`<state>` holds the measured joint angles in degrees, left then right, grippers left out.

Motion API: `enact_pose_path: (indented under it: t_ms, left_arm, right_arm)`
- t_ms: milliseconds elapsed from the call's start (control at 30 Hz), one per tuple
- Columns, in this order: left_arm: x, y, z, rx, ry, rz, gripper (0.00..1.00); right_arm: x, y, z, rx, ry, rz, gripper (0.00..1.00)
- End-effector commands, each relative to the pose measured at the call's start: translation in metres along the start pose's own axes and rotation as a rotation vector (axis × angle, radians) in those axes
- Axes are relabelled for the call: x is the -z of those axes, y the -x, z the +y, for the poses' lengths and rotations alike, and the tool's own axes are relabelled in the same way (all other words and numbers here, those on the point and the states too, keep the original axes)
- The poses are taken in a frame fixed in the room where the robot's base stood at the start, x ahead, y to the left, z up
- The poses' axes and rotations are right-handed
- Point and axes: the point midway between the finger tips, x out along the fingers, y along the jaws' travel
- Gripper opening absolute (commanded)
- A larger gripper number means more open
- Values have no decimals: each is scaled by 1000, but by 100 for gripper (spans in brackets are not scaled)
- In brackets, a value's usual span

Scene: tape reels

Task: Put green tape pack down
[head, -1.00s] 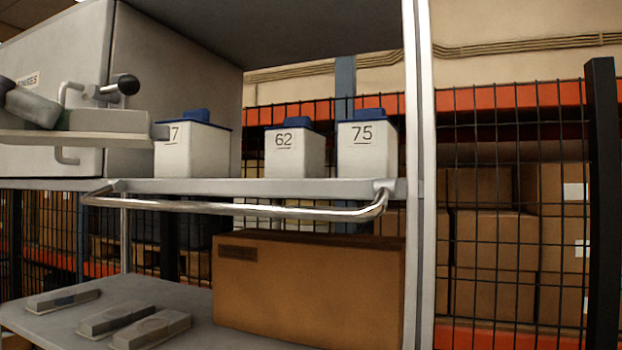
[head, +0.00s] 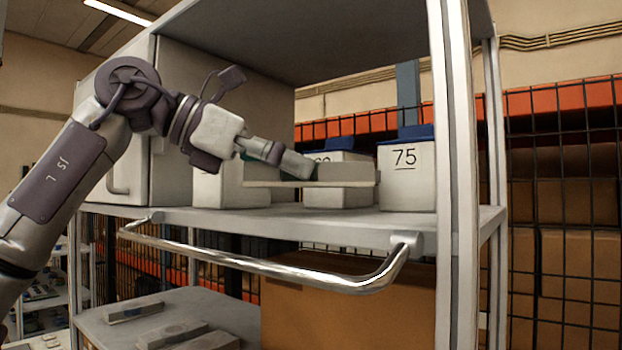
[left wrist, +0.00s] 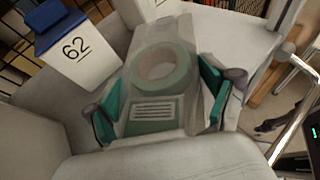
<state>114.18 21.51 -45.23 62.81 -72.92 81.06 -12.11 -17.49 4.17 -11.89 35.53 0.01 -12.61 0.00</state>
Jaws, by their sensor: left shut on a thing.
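The green tape pack (left wrist: 160,85) is a flat pale pack with a green-grey ring and a slotted label end in the left wrist view. In the head view the flat pack (head: 345,174) is seen nearly edge-on, level, in front of the bin marked 62. My left gripper (head: 290,162) is shut on it; both green-padded fingers grip its sides in the left wrist view (left wrist: 160,108). My right gripper is not in view.
Bin 62 (left wrist: 75,45) and bin 75 (head: 405,178), white with blue lids, stand on the upper shelf. Another white bin (head: 216,190) is partly behind my gripper. A chrome rail (head: 290,270) runs along the shelf front. A cardboard box (head: 340,315) and several packs lie below.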

Motion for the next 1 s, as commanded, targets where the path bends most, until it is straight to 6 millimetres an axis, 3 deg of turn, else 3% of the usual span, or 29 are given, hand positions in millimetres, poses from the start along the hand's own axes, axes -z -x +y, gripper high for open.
enact_pose_path:
  t_ms: [100, 233, 533, 933, 967, 1000]
  left_arm:
    - [-11, -18, 1, 0, 1, -1, 42]
    - [-12, -27, 1, -1, 1, -1, 42]
    - [18, -40, 0, -1, 0, -1, 42]
    - [25, -42, -1, -1, 0, -2, 42]
    - [25, -42, -1, -1, 0, -1, 85]
    - [24, -42, 0, -1, 0, -1, 92]
  right_arm:
    - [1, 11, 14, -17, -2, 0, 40]
    - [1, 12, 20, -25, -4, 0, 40]
    - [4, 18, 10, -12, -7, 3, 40]
    - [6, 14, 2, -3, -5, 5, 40]
    - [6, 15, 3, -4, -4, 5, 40]
    - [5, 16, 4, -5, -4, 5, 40]
